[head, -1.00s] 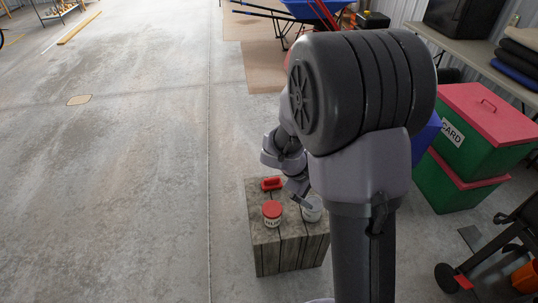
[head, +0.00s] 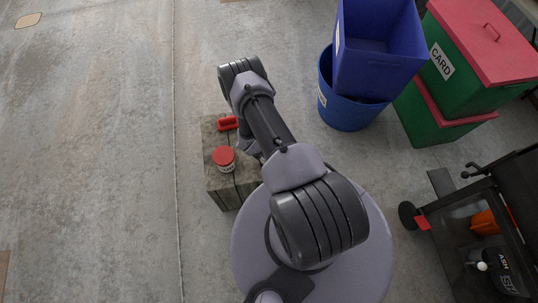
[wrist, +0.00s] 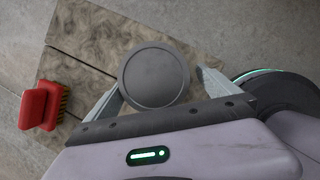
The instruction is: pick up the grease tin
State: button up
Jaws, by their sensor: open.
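A round tin with a dark grey lid (wrist: 153,75), which I take for the grease tin, stands on the wooden crate (wrist: 85,32) in the wrist view. Its label is not visible there. My gripper (wrist: 159,82) is open, with one finger on each side of the lid. I cannot tell whether either finger touches it.
The brush also shows in the wrist view (wrist: 38,106). Blue bins (head: 350,105), green bins with red lids (head: 465,65) and a dark cart (head: 470,230) stand right.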

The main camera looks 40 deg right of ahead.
jog(key=b+x, duration=0.2)
jog(key=x, duration=0.1)
jog(key=b+x, duration=0.1)
jog(key=x, duration=0.1)
jog(key=shift+w+d+f, duration=0.1)
jog(key=shift+w+f, duration=0.1)
jog(key=shift+w, duration=0.1)
jog(key=shift+r, duration=0.1)
jog(key=c, duration=1.8)
